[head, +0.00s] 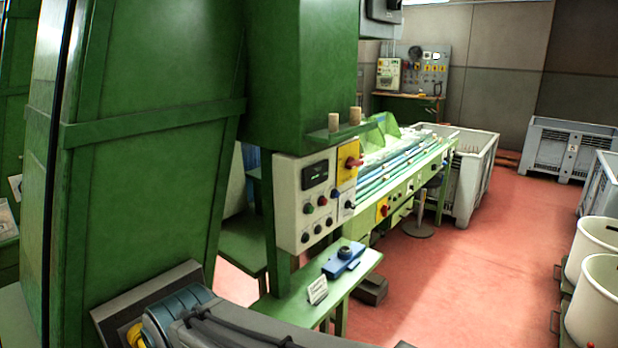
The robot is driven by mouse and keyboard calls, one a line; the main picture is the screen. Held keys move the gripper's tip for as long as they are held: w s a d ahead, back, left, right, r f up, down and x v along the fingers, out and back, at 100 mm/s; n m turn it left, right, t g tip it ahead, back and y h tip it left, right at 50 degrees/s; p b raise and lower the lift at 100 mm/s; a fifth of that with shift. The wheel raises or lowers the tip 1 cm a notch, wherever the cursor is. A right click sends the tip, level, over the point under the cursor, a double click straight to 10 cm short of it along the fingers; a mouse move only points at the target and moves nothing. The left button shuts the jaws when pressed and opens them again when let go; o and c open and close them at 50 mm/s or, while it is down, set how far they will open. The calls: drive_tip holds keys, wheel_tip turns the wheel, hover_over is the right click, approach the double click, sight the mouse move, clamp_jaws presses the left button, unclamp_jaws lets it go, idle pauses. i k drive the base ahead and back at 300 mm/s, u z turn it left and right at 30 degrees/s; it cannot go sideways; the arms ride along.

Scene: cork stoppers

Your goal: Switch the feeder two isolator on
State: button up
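A red rotary handle on a yellow plate (347,174) is at the upper right of the pale control panel (294,218), on the green machine in the middle. A second red switch on a yellow plate (383,209) is farther back, on the front of the green sorting bench (425,165). No label is legible, so I cannot tell which is the feeder two isolator, nor whether either is on. Part of my arm shows at the bottom left. My gripper is not in view.
A green side table (275,306) below the panel bears a blue device (343,259) and a small card (317,290). Two corks stand on a ledge (350,131) above the panel. Cream tubs (598,300) stand at the right. Red floor (455,290) between is open.

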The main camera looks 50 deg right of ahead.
sight(350, 164)
drive_tip(key=z, duration=1.85)
drive_tip(key=k, duration=0.55)
drive_tip(key=z, duration=1)
drive_tip(key=i, duration=1.55)
drive_tip(key=u, duration=0.65)
